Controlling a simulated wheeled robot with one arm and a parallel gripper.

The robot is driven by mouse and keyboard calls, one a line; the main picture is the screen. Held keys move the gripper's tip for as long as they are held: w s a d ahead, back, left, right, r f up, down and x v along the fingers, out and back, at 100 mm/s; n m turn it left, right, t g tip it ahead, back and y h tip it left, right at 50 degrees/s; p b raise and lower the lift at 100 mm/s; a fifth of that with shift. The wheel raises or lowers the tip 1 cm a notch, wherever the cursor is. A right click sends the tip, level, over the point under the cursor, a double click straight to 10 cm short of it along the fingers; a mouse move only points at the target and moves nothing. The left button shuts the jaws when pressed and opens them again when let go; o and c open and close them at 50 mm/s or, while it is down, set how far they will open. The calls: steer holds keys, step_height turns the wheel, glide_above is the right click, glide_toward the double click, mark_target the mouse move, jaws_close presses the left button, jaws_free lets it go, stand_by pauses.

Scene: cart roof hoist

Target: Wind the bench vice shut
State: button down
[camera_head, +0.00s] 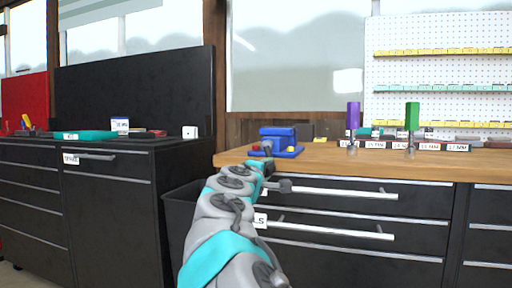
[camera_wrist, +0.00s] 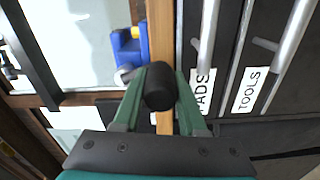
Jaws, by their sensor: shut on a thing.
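The blue bench vice (camera_head: 278,141) sits on the left end of the wooden bench top. In the wrist view it shows in part as a blue body (camera_wrist: 127,48) with a grey round part at its near end. My gripper (camera_wrist: 165,92) has its two green fingers on either side of a black knob (camera_wrist: 158,80), shut on it. The knob appears to be the vice's handle grip, though the link between them is hidden. In the head view my arm reaches up to the bench's front edge, just before the vice. The gap between the vice jaws cannot be made out.
Below the wooden bench top (camera_head: 340,158) are black drawers with long bar handles (camera_head: 335,191). A purple-handled tool (camera_head: 353,117) and a green-handled tool (camera_head: 411,118) stand right of the vice. A black cabinet (camera_head: 110,205) stands left, with a dark bin between.

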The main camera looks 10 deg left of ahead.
steer(key=shift+w+a+f, duration=0.1)
steer(key=shift+w+a, duration=0.05)
steer(key=shift+a, duration=1.5)
steer(key=shift+p, duration=0.3)
steer(key=a+r+p, duration=0.2)
steer(key=a, duration=0.1)
steer(key=shift+a+r+p, duration=0.2)
steer(key=shift+p, duration=0.1)
steer(key=shift+r, duration=0.1)
steer(key=r+p, duration=0.1)
steer(key=a+r+p, duration=0.1)
steer(key=r+p, duration=0.1)
steer(key=shift+w+r, duration=0.1)
steer(key=shift+r, duration=0.1)
